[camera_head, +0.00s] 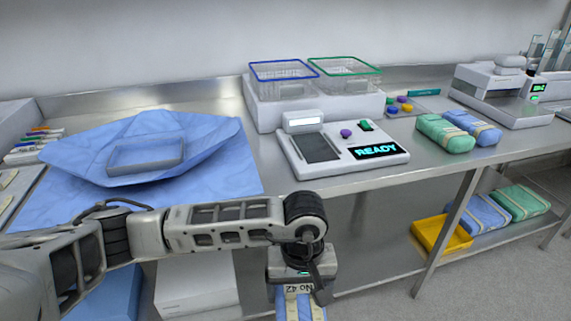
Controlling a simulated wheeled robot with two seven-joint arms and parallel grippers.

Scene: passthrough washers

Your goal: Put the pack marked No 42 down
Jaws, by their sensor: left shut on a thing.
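The pack marked No 42 (292,305) is blue with a pale band and a white label reading "No 42", which appears upside down. It is at the bottom edge of the head view, and its lower part is cut off. My left gripper (300,286) is shut on the pack at its label end. It holds the pack in front of the steel table's (370,182) front edge, apart from the tabletop. My right gripper is not in view.
A device reading "READY" (345,152) stands near the table's front edge. Blue wrap (225,165) covers the left. Green (440,134) and blue (474,126) packs lie right. A lower shelf holds a yellow tray (440,236) and packs (518,202). Bare steel shows right of the device.

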